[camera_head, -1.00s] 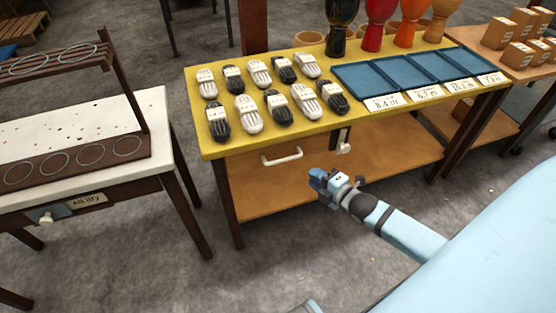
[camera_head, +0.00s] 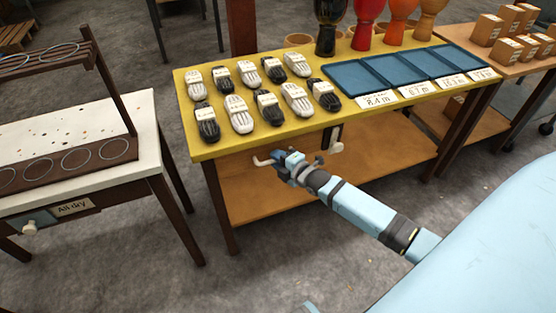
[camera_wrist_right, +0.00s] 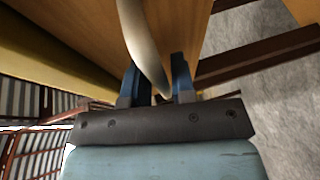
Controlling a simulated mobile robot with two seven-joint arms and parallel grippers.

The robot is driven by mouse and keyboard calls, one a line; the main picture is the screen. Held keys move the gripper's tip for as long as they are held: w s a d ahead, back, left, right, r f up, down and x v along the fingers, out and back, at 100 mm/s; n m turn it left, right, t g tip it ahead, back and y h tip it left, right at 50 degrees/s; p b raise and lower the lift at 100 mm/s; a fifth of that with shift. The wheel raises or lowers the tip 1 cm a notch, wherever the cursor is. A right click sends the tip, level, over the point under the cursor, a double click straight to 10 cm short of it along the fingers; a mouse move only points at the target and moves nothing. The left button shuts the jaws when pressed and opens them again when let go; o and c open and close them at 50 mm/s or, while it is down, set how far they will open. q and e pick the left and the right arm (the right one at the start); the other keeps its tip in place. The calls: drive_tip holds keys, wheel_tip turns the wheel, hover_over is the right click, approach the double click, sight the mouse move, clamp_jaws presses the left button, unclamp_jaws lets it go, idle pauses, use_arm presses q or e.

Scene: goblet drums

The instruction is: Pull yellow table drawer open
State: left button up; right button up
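The yellow table (camera_head: 187,98) stands in the middle of the head view. A curved white drawer handle (camera_head: 262,161) sits under its front edge; it also shows in the right wrist view (camera_wrist_right: 143,45). The drawer looks shut, its front mostly hidden. My right gripper (camera_head: 282,158) is at this handle and covers much of it. In the right wrist view, its two blue fingers (camera_wrist_right: 156,82) are apart, with the handle running down between them, closer to the right finger. I cannot tell whether they touch. My left gripper is out of view.
Several black and white shoe-like items (camera_head: 240,114) and blue trays (camera_head: 362,78) lie on the table, with goblet drums (camera_head: 367,20) behind. A white-topped table (camera_head: 75,120) stands left. Floor in front is free.

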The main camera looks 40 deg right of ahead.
clamp_jaws()
use_arm(q)
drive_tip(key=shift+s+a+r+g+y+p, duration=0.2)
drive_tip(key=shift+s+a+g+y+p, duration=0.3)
drive_tip(key=shift+p, duration=2.5)
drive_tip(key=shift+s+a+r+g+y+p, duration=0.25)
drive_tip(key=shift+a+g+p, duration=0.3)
drive_tip(key=shift+p, duration=2.4)
use_arm(e)
drive_tip(key=s+a, duration=0.2)
drive_tip(key=s, duration=0.9)
drive_tip(key=s+a, duration=0.3)
drive_tip(key=s, duration=0.9)
drive_tip(key=shift+s+a, duration=0.15)
drive_tip(key=shift+a, duration=0.15)
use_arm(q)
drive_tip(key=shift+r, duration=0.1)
use_arm(e)
unclamp_jaws()
